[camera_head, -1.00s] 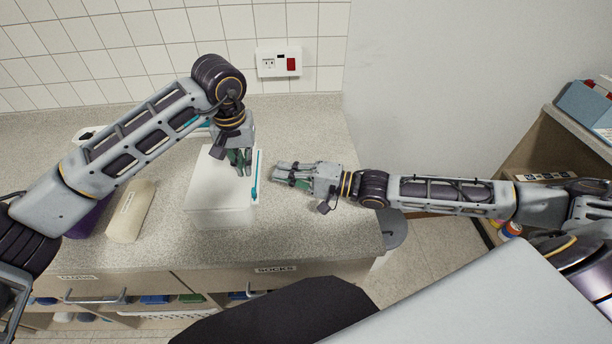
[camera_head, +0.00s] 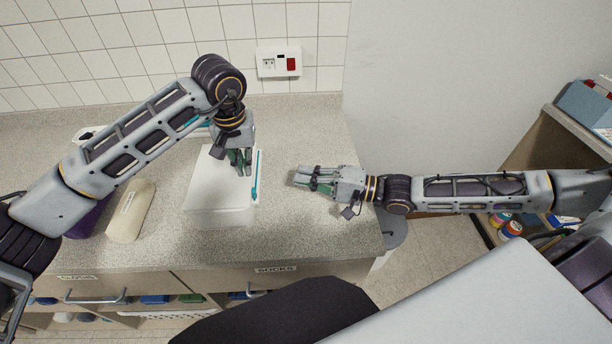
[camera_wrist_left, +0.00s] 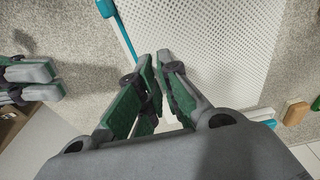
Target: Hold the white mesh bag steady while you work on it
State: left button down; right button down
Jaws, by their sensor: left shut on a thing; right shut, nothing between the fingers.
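The white mesh bag (camera_head: 215,195) lies on the speckled counter, with a teal zipper strip (camera_head: 256,180) along its right side. In the left wrist view its perforated white surface (camera_wrist_left: 225,35) fills the upper middle. My left gripper (camera_head: 240,170) reaches down onto the bag and is shut on it, near the zipper side. The exact pinched part is hidden under the fingers. My right gripper (camera_head: 298,178) is shut and empty, a short way right of the bag and apart from it. It also shows at the left of the left wrist view (camera_wrist_left: 40,82).
A beige rolled case (camera_head: 130,212) lies left of the bag, beside a purple item partly behind my left arm. A wall socket plate (camera_head: 279,62) is at the back. Drawers are below the counter's front edge. The counter (camera_head: 310,125) behind my right gripper is clear.

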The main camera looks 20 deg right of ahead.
dwell(0.3)
pick_arm(q)
jog(key=c, duration=1.5)
grip_release()
jog(key=shift+c, duration=0.2)
jog(key=shift+r, duration=0.1)
notch_tip(320, 180, up, 12)
jog(key=s, duration=0.1)
jog(key=shift+s+a, duration=0.2)
jog(key=shift+a, duration=0.05)
pick_arm(e)
jog(key=shift+r, duration=0.1)
